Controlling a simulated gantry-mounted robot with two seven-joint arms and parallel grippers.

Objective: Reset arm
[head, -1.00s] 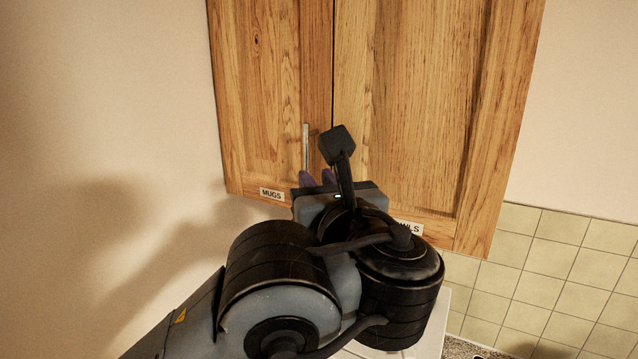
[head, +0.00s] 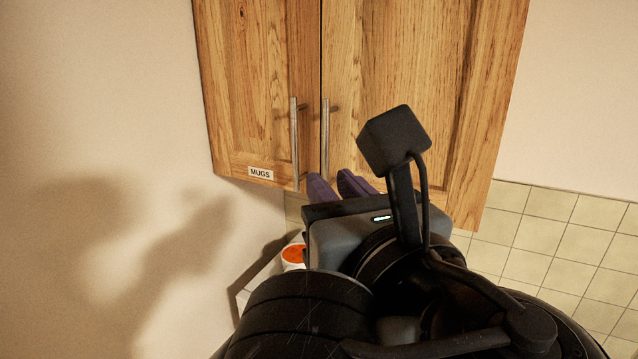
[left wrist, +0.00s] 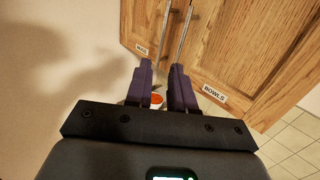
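My left gripper (head: 338,187) is in the lower middle of the head view, in front of and just below the wooden cabinet's handles. Its two purple fingers also show in the left wrist view (left wrist: 162,72), with a gap between them and nothing held. The wooden cabinet (head: 410,70) has two doors, both shut. Its left handle (head: 294,145) and right handle (head: 325,140) are upright metal bars, clear of the fingers. My left arm covers the lower right of the head view. My right gripper is not in view.
The left door has a MUGS label (head: 260,173); a BOWLS label (left wrist: 214,94) shows in the left wrist view. An orange-and-white round item (head: 293,256) is below the cabinet, partly hidden. A tiled wall (head: 545,235) is at right, a plain wall (head: 90,120) at left.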

